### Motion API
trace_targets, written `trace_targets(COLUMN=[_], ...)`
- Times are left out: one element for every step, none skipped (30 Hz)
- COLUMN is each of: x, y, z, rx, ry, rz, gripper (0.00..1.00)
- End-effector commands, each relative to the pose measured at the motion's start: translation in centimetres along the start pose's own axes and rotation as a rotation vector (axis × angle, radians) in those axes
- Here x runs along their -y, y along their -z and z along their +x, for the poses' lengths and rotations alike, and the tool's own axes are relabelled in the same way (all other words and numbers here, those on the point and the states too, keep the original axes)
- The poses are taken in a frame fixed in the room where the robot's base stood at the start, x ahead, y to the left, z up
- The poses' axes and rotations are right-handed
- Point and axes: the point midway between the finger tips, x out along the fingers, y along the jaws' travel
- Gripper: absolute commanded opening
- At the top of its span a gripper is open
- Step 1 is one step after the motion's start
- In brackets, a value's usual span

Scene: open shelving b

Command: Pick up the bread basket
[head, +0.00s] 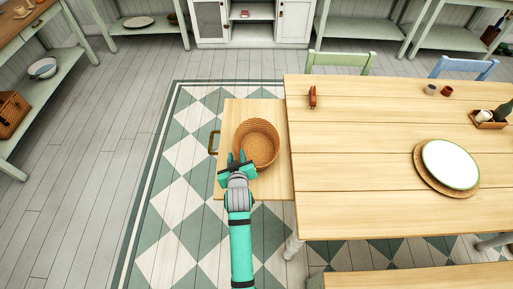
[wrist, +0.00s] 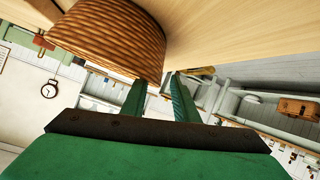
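The bread basket (head: 256,141) is a round, woven, tan-brown bowl. It stands upright and looks empty on a light wooden surface with a side handle, beside the large table. My gripper (head: 238,159) is at the near left side of the basket in the head view. In the wrist view the basket (wrist: 115,38) fills the upper left, and the two green fingers of my gripper (wrist: 158,98) are apart with a gap between them. The basket's wall is beyond the fingertips and I cannot tell whether the left finger touches it.
The large wooden table (head: 350,205) lies to the right, with a white plate (head: 450,164) on a woven mat and a small tray (head: 487,123). The floor to the left (head: 90,180) is clear.

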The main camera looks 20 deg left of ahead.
Motion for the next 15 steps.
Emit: trace_targets(x=[0.0,0.0,0.0,0.0,0.0,0.1,0.1,0.1,0.1,0.1,0.1,0.1,0.1,0.1,0.1], y=[0.0,0.1,0.1,0.1,0.1,0.1,0.1,0.1,0.1,0.1,0.1,0.1,0.1,0.1,0.1], z=[0.3,0.5,0.9,1.3,1.7,2.3,2.8,3.3,3.9,4.3,4.7,5.2,5.4,5.6,5.9], rx=[0.000,-0.001,-0.001,-0.001,-0.002,-0.001,-0.001,-0.001,-0.001,-0.001,-0.002,0.000,-0.001,-0.001,-0.002], ry=[0.000,0.000,0.001,0.001,0.000,0.001,0.001,0.001,0.001,0.001,0.000,0.001,0.001,0.001,0.001], rz=[-0.001,-0.001,-0.001,-0.002,-0.002,-0.002,-0.002,-0.003,-0.003,-0.003,-0.002,-0.001,-0.001,-0.001,-0.001], gripper=[0.27,0.27,0.27,0.27,0.27,0.27,0.27,0.27,0.27,0.27,0.27,0.27,0.27,0.27,0.27])
